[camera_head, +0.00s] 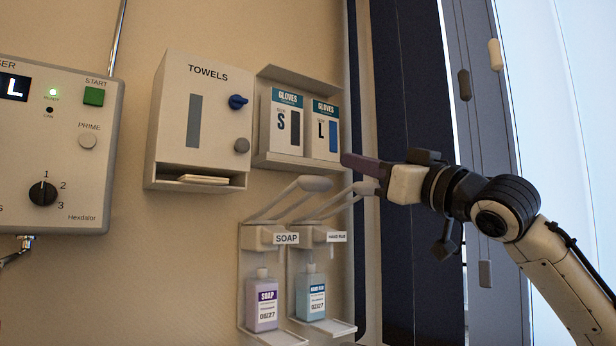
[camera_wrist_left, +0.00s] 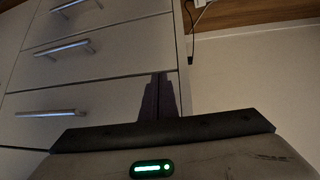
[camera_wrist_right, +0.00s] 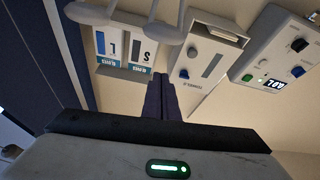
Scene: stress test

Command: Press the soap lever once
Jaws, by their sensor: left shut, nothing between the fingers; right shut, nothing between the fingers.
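The soap dispenser's long grey lever (camera_head: 290,196) slants up and out from its bracket above the purple-labelled soap bottle (camera_head: 262,303). The lever's rounded end also shows in the right wrist view (camera_wrist_right: 163,33). A second lever (camera_head: 340,199) belongs to the hand rub dispenser with a blue-labelled bottle (camera_head: 311,295). My right gripper (camera_head: 346,160) is shut and empty, its fingers pointing left above the lever ends and in front of the glove boxes; it seems apart from both levers. My left gripper (camera_wrist_left: 160,78) is shut and empty in front of drawers, outside the head view.
A towel dispenser (camera_head: 219,120), glove boxes S (camera_head: 283,136) and L (camera_head: 325,143) and a control panel (camera_head: 100,170) are on the wall. A dark curtain (camera_head: 405,80) hangs at the right. The left wrist view shows drawers with metal handles (camera_wrist_left: 50,113).

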